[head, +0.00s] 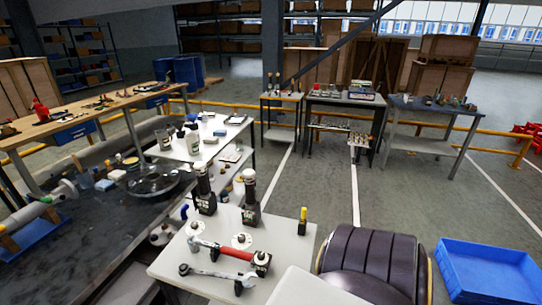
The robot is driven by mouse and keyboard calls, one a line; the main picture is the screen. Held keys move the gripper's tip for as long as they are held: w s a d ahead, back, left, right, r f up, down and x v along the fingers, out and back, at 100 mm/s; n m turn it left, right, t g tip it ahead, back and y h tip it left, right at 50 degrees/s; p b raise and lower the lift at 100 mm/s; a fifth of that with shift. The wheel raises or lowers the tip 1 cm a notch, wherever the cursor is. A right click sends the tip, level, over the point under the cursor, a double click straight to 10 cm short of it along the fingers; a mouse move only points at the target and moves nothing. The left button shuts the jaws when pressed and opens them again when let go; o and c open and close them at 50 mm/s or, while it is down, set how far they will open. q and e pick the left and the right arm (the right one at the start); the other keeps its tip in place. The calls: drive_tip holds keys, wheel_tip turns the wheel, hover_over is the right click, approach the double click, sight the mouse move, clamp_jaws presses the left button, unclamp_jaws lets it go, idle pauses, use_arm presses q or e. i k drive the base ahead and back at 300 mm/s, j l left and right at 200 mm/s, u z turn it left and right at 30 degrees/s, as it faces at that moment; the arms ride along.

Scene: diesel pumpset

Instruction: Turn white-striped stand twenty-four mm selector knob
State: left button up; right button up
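Two dark upright devices stand side by side at the back of the near white table (172,268). The left device (206,192) and the right device (249,203) both have pale bands near the top and white markings on a black base. I cannot tell which one, if either, is the white-striped stand. The twenty-four mm selector knob is too small to make out. White round discs with dark centres, one of them at the middle (241,240), lie in front of the devices. Neither of my grippers shows in the head view.
A red-handled tool (231,251) and a metal wrench (214,275) lie at the table's front. A yellow-and-black item (303,220) stands at its right edge. A dark ribbed rounded object (372,262) and a blue bin (488,271) are at right. Open floor lies beyond.

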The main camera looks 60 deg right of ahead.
sight(242, 238)
drive_tip(key=z, duration=1.7)
